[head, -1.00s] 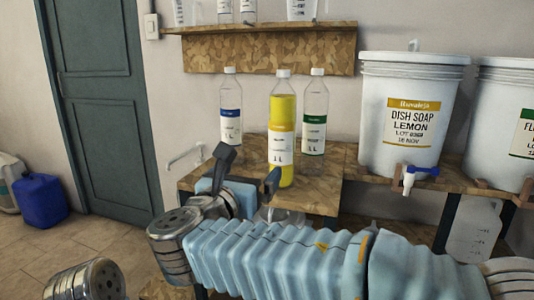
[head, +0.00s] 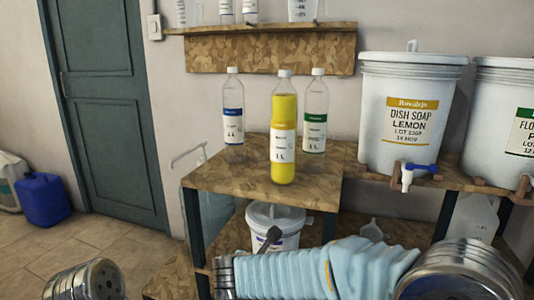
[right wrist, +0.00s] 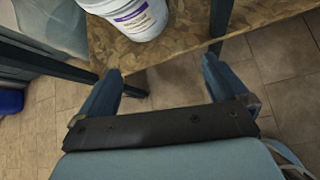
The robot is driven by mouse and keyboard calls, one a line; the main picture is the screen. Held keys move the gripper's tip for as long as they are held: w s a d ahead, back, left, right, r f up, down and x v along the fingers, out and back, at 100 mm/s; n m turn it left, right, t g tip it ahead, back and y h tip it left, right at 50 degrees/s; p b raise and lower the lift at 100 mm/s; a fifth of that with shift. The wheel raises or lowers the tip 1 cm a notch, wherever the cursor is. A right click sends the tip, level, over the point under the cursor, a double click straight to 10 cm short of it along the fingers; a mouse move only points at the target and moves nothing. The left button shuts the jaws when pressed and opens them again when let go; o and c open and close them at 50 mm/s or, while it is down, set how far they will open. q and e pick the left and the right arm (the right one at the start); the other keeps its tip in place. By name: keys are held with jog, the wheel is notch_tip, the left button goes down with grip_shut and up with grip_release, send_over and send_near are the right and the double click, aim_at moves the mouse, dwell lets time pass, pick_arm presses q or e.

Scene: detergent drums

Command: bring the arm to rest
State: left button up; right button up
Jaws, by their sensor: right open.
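My right arm (head: 330,268) in its pale blue sleeve crosses the bottom of the head view from the right. Only a dark finger of my right gripper (head: 268,238) shows there, in front of a white bucket on the lower shelf; the rest is hidden. In the right wrist view my right gripper (right wrist: 162,65) has its two fingers wide apart, with nothing between them. The same white bucket (right wrist: 130,17) stands beyond the fingers. My left gripper is not in view; a metal link of my left arm (head: 85,281) shows at the lower left.
A yellow-filled bottle (head: 284,125) stands on the wooden bench (head: 230,182) between two clear bottles (head: 233,115) (head: 315,115). A dish soap drum (head: 410,115) with a blue tap is at right.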

jog(key=s+d+f+m+g+y, duration=0.1)
jog(key=s+d+f+m+g, duration=0.1)
jog(key=f, duration=0.5)
jog(key=s+d+f+m+g, duration=0.1)
jog(key=s+f+m+g, duration=0.15)
jog(key=f, duration=0.55)
jog(key=s+d+f+m+g+y, duration=0.2)
jog(key=s+d+f+m+y, duration=0.1)
jog(key=s+f+m, duration=0.6)
jog(key=s+d+f+m+g+y, duration=0.2)
jog(key=s+d+f+m, duration=0.3)
jog(key=s+f+m, duration=0.5)
notch_tip(320, 180, down, 3)
jog(key=m+y, duration=0.1)
jog(key=m, duration=0.7)
jog(key=shift+d+g, duration=0.2)
jog(key=shift+g, duration=0.15)
jog(key=shift+f, duration=0.1)
